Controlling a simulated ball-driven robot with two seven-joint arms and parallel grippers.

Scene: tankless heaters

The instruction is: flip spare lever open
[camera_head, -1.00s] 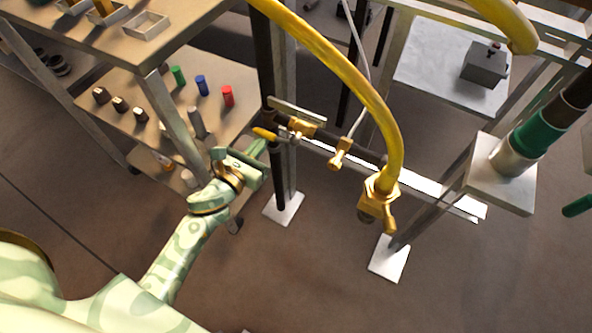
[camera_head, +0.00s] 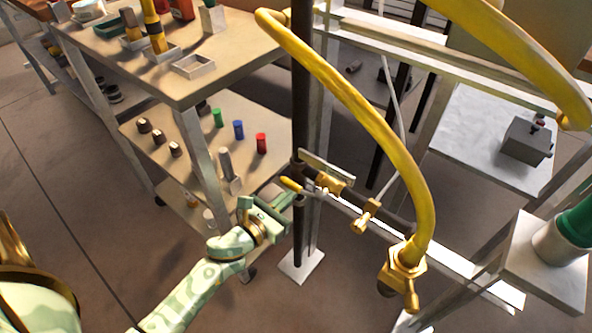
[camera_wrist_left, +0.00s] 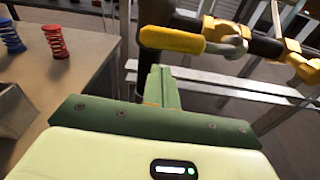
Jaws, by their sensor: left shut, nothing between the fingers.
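A lever with a yellow grip (camera_head: 290,184) sits on a brass valve (camera_head: 330,185) on the dark pipe beside the upright post. In the left wrist view the yellow lever (camera_wrist_left: 172,40) lies across the top, its grip pointing left and its metal end joining the valve fitting at right. My left gripper (camera_head: 281,202) is shut and empty, just below and left of the lever. In the left wrist view its closed green fingers (camera_wrist_left: 160,85) point up toward the grip; whether they touch it I cannot tell. My right gripper is out of view.
A thick yellow hose (camera_head: 365,115) arches over to a brass fitting (camera_head: 402,270) on the right. A smaller brass valve (camera_head: 367,214) is between. A shelf cart (camera_head: 180,85) with coloured parts stands close on the left. Open floor lies below the gripper.

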